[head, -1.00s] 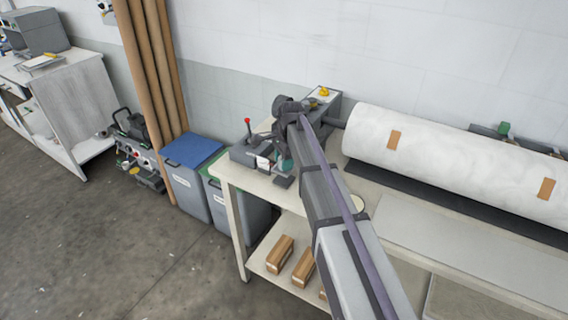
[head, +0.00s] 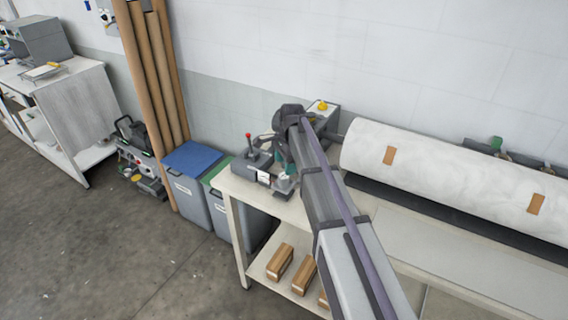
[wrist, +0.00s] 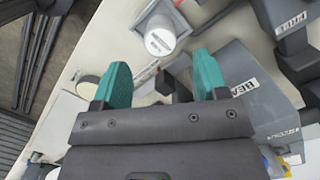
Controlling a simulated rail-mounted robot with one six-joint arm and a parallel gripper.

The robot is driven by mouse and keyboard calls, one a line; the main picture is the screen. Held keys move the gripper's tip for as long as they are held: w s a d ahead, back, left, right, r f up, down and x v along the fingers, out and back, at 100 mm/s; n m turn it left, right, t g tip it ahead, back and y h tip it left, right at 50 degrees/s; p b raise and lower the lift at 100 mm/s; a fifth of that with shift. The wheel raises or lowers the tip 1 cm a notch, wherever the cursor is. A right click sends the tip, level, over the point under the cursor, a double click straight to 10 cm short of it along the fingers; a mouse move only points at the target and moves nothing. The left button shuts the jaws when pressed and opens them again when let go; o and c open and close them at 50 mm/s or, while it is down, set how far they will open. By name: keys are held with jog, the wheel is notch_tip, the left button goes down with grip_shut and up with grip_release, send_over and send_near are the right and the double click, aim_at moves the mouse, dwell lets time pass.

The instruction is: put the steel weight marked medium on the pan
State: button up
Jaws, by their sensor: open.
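My gripper (wrist: 160,80) has two teal fingers, spread apart with nothing clamped between them. A pale steel cylinder (wrist: 160,40) with a small label stands just beyond the fingertips in the wrist view; its lettering is too small to read surely. It is at a grey square pan (wrist: 181,14) and appears to stand on it, though the exact contact is unclear. In the head view the small grey pan (head: 283,193) is at the bench's front left corner, with a small pale thing on it. My gripper (head: 287,160) is just above and behind it, partly hidden by my arm.
A grey box with a red-knobbed lever (head: 250,158) stands left of the pan. A grey housing labelled "BEA..." (wrist: 238,65) is close to the right finger. A pale round disc (wrist: 88,88) lies left of the fingers. A large white roll (head: 440,170) fills the bench's right.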

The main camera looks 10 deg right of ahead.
notch_tip(320, 180, up, 7)
jog(key=p, duration=0.4)
jog(key=shift+d+p, duration=0.35)
jog(key=shift+d, duration=0.05)
jog(key=s+a+n+h, duration=0.1)
jog(key=s+n, duration=1.4)
jog(key=s, duration=1.3)
notch_tip(320, 180, down, 7)
jog(key=b, duration=0.6)
jog(key=shift+w+a+b, duration=0.15)
jog(key=shift+w+b, duration=0.25)
jog(key=shift+w, duration=0.05)
jog(key=shift+c, duration=0.4)
